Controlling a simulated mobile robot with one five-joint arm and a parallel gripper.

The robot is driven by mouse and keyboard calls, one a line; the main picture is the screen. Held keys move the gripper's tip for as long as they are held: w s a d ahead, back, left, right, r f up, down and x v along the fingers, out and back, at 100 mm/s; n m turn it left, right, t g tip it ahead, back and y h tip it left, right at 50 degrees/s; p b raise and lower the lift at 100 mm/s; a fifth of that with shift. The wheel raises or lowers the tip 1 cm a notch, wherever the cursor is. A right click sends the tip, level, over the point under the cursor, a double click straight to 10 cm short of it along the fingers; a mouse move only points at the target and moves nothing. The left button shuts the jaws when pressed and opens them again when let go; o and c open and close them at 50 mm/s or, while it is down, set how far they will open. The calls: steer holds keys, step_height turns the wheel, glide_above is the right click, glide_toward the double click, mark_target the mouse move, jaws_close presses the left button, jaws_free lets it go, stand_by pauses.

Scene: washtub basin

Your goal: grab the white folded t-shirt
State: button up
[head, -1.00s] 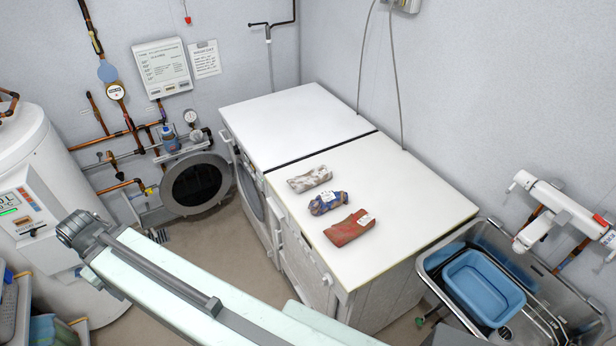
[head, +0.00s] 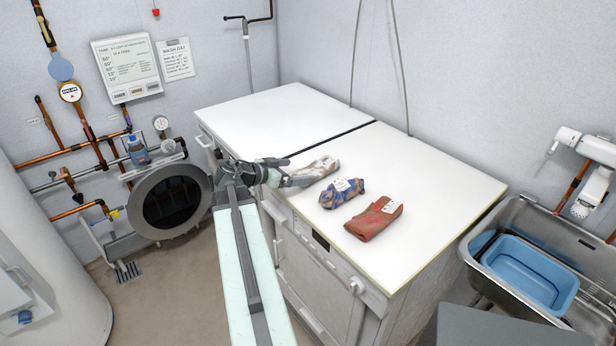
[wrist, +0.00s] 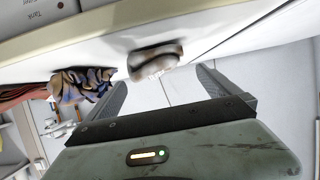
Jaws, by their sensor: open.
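The white folded t-shirt (head: 322,166) lies on the white machine top as the farthest of three folded garments in a row. In the wrist view the t-shirt (wrist: 155,62) is a pale grey-white bundle just beyond the fingertips, between their lines. My gripper (head: 300,178) reaches in from the left over the machine's front edge, close to the t-shirt and overlapping its near left side in the head view. In the wrist view my gripper (wrist: 162,76) is open, with nothing between its fingers. Whether a finger touches the t-shirt cannot be told.
A blue patterned garment (head: 341,194) and a red one (head: 373,219) lie beside the t-shirt, toward the right front. The machine top (head: 430,190) is clear behind and to the right. A steel sink (head: 497,222) with a blue basin (head: 525,275) stands at right.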

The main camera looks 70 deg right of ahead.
mark_target(310, 171)
steer(key=shift+b+x, duration=0.6)
steer(key=shift+x, duration=0.6)
steer(key=b+x, duration=0.1)
steer(key=x, duration=0.1)
steer(key=b+x, duration=0.1)
steer(key=x, duration=0.2)
steer(key=shift+f, duration=0.3)
steer(key=shift+a+r, duration=0.1)
steer(key=c, duration=1.5)
